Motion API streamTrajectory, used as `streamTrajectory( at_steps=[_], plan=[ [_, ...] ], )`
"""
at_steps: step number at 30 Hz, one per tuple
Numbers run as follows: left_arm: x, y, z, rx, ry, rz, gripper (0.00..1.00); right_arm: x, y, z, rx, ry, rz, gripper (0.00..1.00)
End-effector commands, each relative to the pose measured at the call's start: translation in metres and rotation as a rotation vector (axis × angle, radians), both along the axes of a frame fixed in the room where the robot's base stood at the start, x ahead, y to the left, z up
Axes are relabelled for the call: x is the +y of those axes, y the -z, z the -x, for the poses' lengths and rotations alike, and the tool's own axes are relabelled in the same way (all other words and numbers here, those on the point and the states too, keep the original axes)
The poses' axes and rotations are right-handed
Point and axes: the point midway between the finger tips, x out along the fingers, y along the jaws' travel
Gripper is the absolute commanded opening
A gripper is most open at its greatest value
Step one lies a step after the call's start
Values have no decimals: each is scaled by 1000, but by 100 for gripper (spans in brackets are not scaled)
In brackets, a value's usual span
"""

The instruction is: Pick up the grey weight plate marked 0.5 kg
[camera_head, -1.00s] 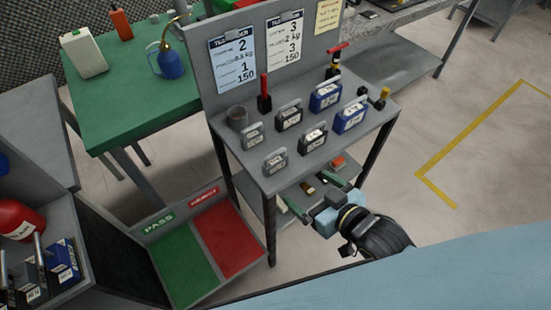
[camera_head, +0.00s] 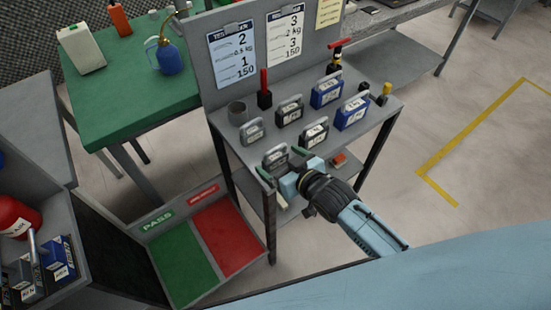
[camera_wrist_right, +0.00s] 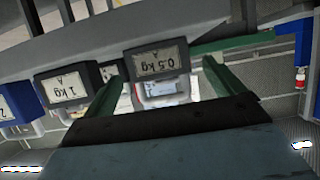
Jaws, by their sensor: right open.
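The front grey weight plate (camera_head: 275,156) stands upright on the top shelf of the grey rack. A second grey weight (camera_head: 252,131) stands behind it. My right gripper (camera_head: 281,163) is at the front edge of the shelf, with its green fingers apart close to the front grey plate. In the right wrist view, a plate marked 0.5 kg (camera_wrist_right: 160,60) shows between the open fingers, and no grip on it is visible. Whether the fingers touch it cannot be told. My left gripper is not in view.
Black weights (camera_head: 314,134) and blue weights (camera_head: 352,112) stand close to the right on the shelf (camera_head: 235,150). A green-and-red tray (camera_head: 185,255) lies below left.

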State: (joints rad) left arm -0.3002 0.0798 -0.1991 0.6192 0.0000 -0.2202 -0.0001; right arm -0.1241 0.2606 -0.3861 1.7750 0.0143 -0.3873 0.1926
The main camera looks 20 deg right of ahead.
Motion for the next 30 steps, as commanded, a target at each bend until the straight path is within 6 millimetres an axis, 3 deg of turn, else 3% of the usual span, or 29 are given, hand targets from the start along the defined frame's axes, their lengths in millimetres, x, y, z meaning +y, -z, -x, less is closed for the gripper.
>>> streamTrajectory(
  at_steps=[8, 22, 30],
  plan=[
    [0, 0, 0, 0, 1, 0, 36, 1, 1, -3, 0, 0, 0, 92],
    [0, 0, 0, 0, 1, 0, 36, 1, 1, -2, 0, 0, 1, 31],
    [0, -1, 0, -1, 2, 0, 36, 1, -3, -3, -6, -1, -2, 29]
  ],
)
